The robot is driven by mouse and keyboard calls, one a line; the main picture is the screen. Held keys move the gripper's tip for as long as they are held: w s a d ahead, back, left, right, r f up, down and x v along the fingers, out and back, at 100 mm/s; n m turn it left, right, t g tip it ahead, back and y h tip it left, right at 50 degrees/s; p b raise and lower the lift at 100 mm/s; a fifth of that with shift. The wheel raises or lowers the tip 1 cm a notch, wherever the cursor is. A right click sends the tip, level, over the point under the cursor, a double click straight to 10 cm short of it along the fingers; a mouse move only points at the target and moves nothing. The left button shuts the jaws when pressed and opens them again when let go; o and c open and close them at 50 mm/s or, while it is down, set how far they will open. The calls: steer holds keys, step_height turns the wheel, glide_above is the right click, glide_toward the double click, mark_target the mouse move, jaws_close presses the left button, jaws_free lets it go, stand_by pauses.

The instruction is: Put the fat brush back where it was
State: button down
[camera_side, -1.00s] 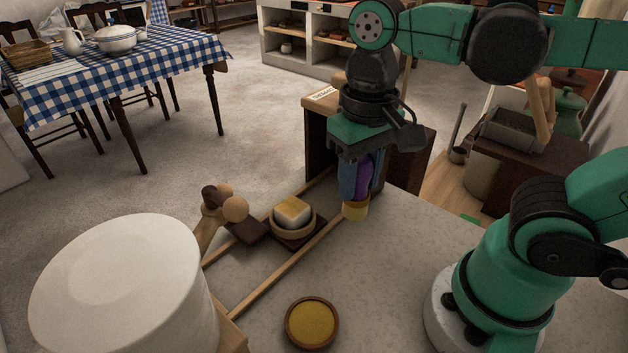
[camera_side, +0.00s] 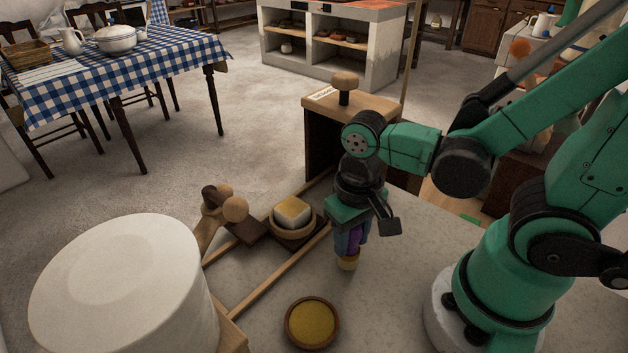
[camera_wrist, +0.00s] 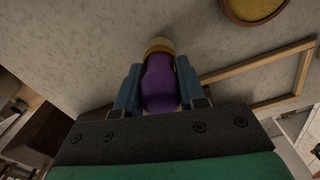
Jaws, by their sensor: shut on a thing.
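The fat brush has a purple handle and a pale tan end pointing down. In the side view the brush (camera_side: 348,262) hangs below my gripper (camera_side: 350,242), over the grey worktop. My gripper is shut on the purple handle, with a blue finger on each side. The wrist view shows the purple handle (camera_wrist: 160,82) between the two fingers (camera_wrist: 160,90), its pale end beyond them. I cannot tell whether the brush's lower end touches the worktop.
A round bowl of yellow stuff (camera_side: 312,324) stands in front. A small wooden bowl with a pale block (camera_side: 292,212) sits left of my gripper, by wooden rails (camera_side: 270,279). A big white drum (camera_side: 120,285) fills the lower left. A wooden box with a knob (camera_side: 345,103) stands behind.

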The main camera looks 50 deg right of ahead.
steer(key=shift+f, duration=0.25)
steer(key=c, duration=0.5)
jaws_free()
steer(key=shift+f, duration=0.15)
step_height(320, 180, up, 12)
steer(key=shift+f, duration=0.1)
steer(key=w+d+f+n+t, duration=0.1)
steer(key=w+d+n+t, duration=0.2)
steer(key=w+t, duration=0.3)
steer(key=shift+w+d+f+t, duration=0.2)
steer(key=shift+w+f+t, duration=0.15)
steer(key=shift+t, duration=0.25)
